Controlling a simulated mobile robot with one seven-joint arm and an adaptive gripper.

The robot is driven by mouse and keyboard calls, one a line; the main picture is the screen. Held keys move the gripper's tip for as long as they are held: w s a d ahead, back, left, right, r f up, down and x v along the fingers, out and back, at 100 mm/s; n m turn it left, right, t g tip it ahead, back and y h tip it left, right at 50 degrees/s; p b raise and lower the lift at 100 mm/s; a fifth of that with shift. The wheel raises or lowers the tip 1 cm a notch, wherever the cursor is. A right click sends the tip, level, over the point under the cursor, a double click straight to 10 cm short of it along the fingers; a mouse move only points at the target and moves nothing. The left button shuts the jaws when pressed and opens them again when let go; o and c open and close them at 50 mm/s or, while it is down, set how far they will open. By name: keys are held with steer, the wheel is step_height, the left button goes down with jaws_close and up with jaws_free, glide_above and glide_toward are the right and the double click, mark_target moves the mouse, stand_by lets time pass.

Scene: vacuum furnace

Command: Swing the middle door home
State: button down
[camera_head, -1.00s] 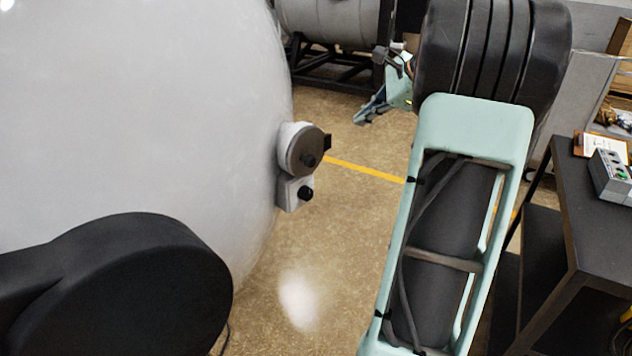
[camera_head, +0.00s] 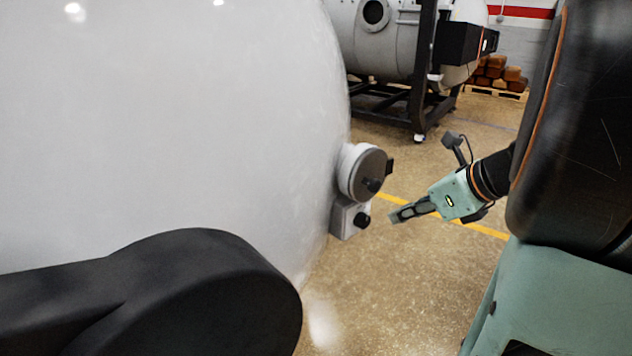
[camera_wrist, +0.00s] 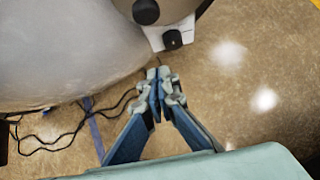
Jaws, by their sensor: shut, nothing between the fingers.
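The middle door seems to be the large pale grey dome (camera_head: 180,130) filling the left of the head view; it also shows at the upper left of the wrist view (camera_wrist: 60,50). At its right edge are a round capped fitting (camera_head: 362,175) and a small box with a black knob (camera_head: 348,217). My gripper (camera_head: 396,216) is to the right of these fittings, apart from them in the head view, pointing left. In the wrist view its fingertips (camera_wrist: 159,76) are together and empty, just below the knob box (camera_wrist: 172,38) in the picture. The door's far side is hidden.
A dark rounded arm-like part (camera_head: 190,290) covers the lower left. Another furnace vessel (camera_head: 385,40) on a black frame stands behind. A pallet of brown blocks (camera_head: 497,75) is at the far back. Cables (camera_wrist: 50,135) lie on the floor. Open floor (camera_head: 420,290) lies right of the door.

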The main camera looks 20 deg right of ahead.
mark_target(351, 220)
steer(key=w+a+f+b, duration=0.1)
steer(key=w, duration=0.1)
steer(key=w+a+f+b, duration=0.1)
steer(key=w+f+b, duration=0.1)
steer(key=w, duration=0.1)
steer(key=w+a+f+b, duration=0.1)
steer(key=w, duration=0.2)
steer(key=shift+a+f, duration=0.3)
steer(key=shift+a, duration=0.05)
